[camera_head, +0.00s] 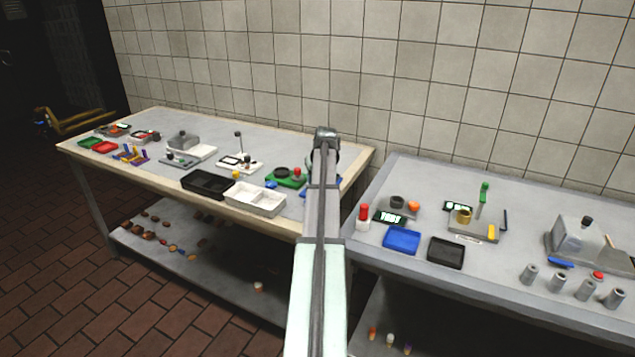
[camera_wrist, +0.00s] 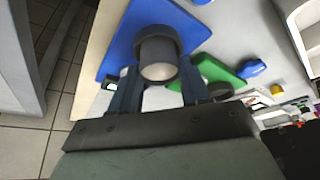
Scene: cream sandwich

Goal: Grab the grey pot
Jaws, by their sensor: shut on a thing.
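The grey pot (camera_wrist: 158,58), a short round grey cup with a darker rim, is in the wrist view between the two dark blue fingers of my gripper (camera_wrist: 159,80). The fingers are shut on its sides. Behind it is a blue board (camera_wrist: 116,40); I cannot tell whether the pot touches the board. In the head view my arm hides the gripper's fingers and this pot, and only a bit of the blue board (camera_head: 306,191) shows beside the arm.
A green device (camera_head: 286,178), a white tray (camera_head: 256,198) and a black tray (camera_head: 207,184) sit left of my arm. The right table holds a blue tray (camera_head: 402,241), a black tray (camera_head: 446,252) and several small grey cups (camera_head: 558,282). A tiled wall stands behind.

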